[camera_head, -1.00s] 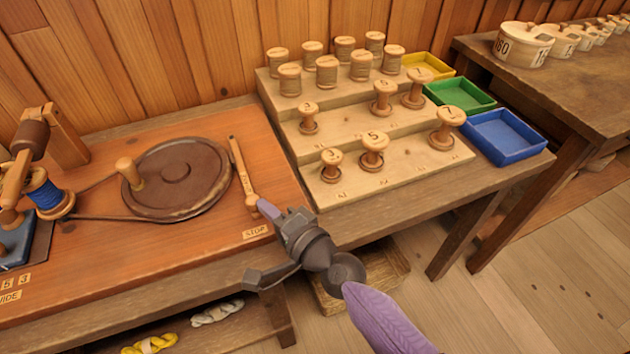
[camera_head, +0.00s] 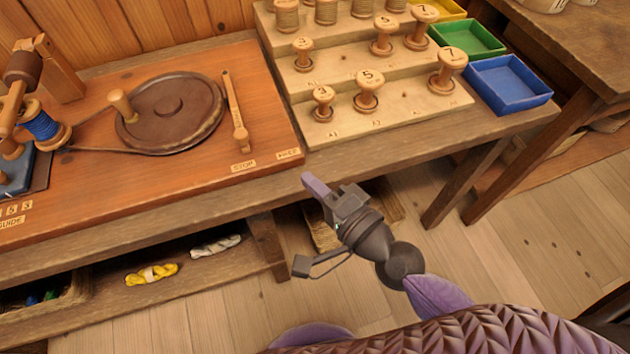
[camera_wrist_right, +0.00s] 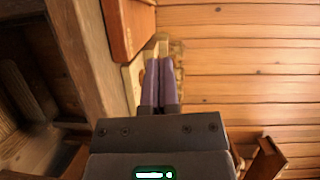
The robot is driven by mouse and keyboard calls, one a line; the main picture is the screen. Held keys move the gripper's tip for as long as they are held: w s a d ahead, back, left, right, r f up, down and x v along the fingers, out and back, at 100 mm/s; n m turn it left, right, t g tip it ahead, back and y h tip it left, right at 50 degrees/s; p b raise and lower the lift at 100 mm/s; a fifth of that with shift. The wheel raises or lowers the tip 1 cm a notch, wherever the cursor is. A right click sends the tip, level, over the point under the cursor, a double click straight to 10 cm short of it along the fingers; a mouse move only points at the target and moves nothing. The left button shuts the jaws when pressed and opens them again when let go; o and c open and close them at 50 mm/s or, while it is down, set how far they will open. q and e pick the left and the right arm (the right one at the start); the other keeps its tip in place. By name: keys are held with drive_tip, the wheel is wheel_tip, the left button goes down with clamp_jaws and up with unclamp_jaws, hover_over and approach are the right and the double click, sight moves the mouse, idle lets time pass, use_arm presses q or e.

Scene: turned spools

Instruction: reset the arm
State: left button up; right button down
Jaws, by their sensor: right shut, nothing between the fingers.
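My right gripper (camera_head: 318,188) is shut and empty in the head view. It hangs in front of the bench's front edge, clear of the bench top. In the right wrist view its two purple fingers (camera_wrist_right: 159,85) lie together with nothing between them. My left gripper does not show in either view.
A wooden lever (camera_head: 237,115) lies by the dark wheel (camera_head: 172,108) on the orange board (camera_head: 275,130). A stepped rack (camera_head: 425,108) holds several spools, beside a blue tray (camera_head: 508,84) and a green tray (camera_head: 467,38). Open floor (camera_head: 480,250) lies in front.

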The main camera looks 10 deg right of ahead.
drive_tip(key=s+d+f+n+g+h, duration=0.2)
drive_tip(key=s+d+f+n+g, duration=0.15)
drive_tip(key=f, duration=0.55)
drive_tip(key=s+d+f+n+g+h, duration=0.25)
drive_tip(key=s+f, duration=0.25)
drive_tip(key=f, duration=0.4)
drive_tip(key=s+d+f+n+g+h, duration=0.2)
drive_tip(key=s+d+f+g, duration=0.15)
drive_tip(key=f, duration=0.65)
drive_tip(key=s+d+f+n+g, duration=0.1)
drive_tip(key=s+f+n+g, duration=0.1)
drive_tip(key=s, duration=0.5)
drive_tip(key=s+d+f+n+g+h, duration=0.1)
drive_tip(key=s+d+f+n+g, duration=0.1)
drive_tip(key=s, duration=0.6)
drive_tip(key=s+d+f+n+g+h, duration=0.1)
drive_tip(key=s+d+f+n+g, duration=0.1)
drive_tip(key=s, duration=0.6)
drive_tip(key=shift+s+f+n, duration=0.2)
drive_tip(key=shift+f+n, duration=0.1)
drive_tip(key=shift+f, duration=0.3)
drive_tip(key=shift+g+h, duration=0.25)
